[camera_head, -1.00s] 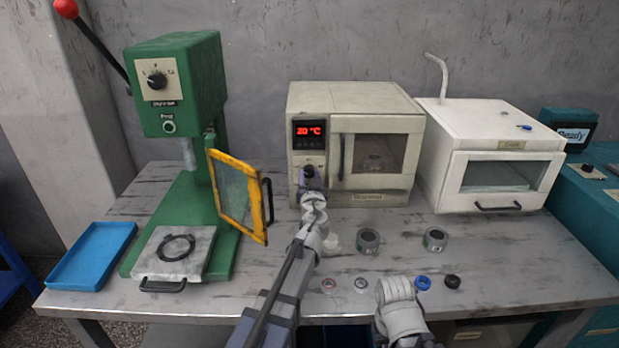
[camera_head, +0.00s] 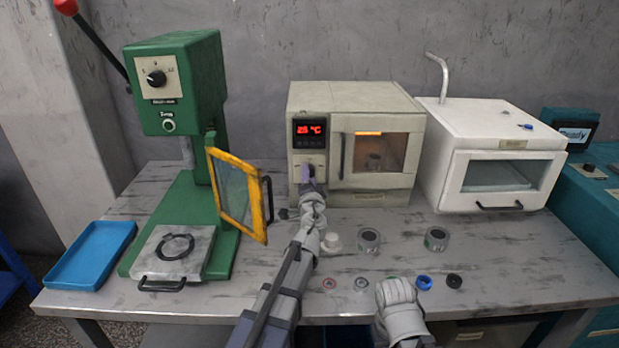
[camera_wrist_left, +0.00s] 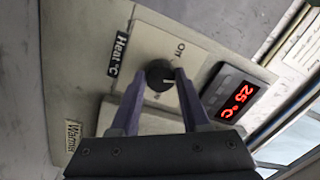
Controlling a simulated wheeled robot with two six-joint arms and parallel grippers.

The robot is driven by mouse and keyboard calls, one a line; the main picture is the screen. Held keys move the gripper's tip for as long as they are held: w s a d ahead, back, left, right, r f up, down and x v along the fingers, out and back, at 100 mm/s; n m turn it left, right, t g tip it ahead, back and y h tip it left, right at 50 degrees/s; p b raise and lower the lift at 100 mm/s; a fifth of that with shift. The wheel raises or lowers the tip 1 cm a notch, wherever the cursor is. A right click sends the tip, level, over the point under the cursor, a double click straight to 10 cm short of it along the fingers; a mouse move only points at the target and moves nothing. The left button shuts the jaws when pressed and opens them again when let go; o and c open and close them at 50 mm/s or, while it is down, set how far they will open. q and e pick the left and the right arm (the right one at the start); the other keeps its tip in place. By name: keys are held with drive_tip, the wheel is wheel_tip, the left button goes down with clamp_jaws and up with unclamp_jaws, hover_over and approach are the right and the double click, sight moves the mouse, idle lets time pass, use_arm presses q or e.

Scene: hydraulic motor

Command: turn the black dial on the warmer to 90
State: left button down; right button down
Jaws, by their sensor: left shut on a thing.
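The warmer (camera_head: 310,99) is a beige box at the back middle of the table. Its red display (camera_head: 309,130) lights up, and in the left wrist view the display (camera_wrist_left: 237,97) reads 25 °C. The black dial (camera_wrist_left: 160,75) sits on a pale plate marked Off, beside a "Heat °C" label. My left gripper (camera_wrist_left: 157,88) is shut on the dial, one purple finger on each side. In the head view my left gripper (camera_head: 309,180) covers most of the dial. My right arm (camera_head: 400,312) shows at the bottom; its fingertips are not seen.
A green press (camera_head: 205,80) with a yellow-framed guard (camera_head: 222,205) stands left of my left arm. A white oven (camera_head: 440,160) stands right of the warmer. Several small rings and rollers lie on the table (camera_head: 520,270). A blue tray (camera_head: 92,255) lies at left.

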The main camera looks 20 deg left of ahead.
use_arm(q)
drive_tip(key=shift+r+m+h, duration=0.1)
drive_tip(key=shift+m+h, duration=0.2)
drive_tip(key=shift+m, duration=4.2)
drive_tip(key=shift+m+h, duration=0.3)
drive_tip(key=shift+m, duration=4.2)
drive_tip(key=shift+t, duration=0.3)
drive_tip(key=shift+c, duration=1.9)
unclamp_jaws()
drive_tip(key=shift+a, duration=0.1)
drive_tip(key=shift+s, duration=0.1)
drive_tip(key=v, duration=0.7)
drive_tip(key=shift+s, duration=0.3)
